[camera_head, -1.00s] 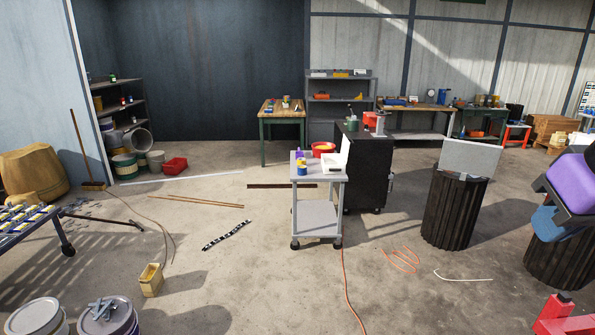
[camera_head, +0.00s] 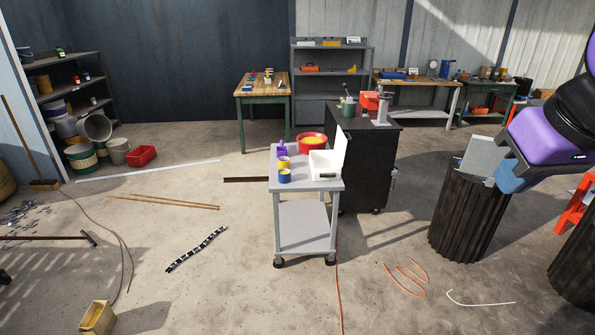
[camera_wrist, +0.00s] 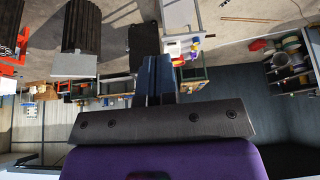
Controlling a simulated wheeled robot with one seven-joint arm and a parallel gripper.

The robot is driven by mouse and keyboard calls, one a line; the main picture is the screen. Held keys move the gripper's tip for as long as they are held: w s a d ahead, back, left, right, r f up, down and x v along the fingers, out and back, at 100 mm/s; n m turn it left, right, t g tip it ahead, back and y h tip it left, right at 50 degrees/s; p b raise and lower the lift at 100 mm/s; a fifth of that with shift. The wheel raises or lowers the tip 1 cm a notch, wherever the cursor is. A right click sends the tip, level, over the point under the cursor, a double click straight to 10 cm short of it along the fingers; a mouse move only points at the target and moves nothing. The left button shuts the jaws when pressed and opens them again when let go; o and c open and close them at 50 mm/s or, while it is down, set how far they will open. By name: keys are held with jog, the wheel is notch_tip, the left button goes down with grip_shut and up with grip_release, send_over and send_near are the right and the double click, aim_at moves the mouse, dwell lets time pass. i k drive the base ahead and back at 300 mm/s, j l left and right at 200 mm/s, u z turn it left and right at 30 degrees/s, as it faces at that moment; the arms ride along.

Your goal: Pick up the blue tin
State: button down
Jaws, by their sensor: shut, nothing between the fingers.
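The blue tin (camera_head: 285,176) stands upright near the front left of the grey cart's top (camera_head: 315,184). A yellow tin (camera_head: 284,162) is right behind it. In the wrist view, which is upside down, the blue tin (camera_wrist: 196,46) is small beyond my fingers. My gripper (camera_head: 508,184), with blue fingers on a purple arm, is at the right of the head view, well apart from the cart. Its fingers (camera_wrist: 153,66) are together and empty in the wrist view.
A purple item (camera_head: 281,149), a red bowl with yellow contents (camera_head: 311,142) and a white open-lidded box (camera_head: 324,163) share the cart. A black cabinet (camera_head: 365,150) is behind it. A ribbed black bin (camera_head: 466,218) stands at right. The floor in front of the cart is mostly clear.

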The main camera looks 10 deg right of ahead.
aim_at(284, 176)
jog(key=i+l+u, duration=0.4)
jog(key=i+l, duration=0.35)
jog(key=i, duration=0.7)
jog(key=i+l+u, duration=0.1)
jog(key=i, duration=0.65)
jog(key=i+l, duration=0.15)
jog(key=i, duration=0.55)
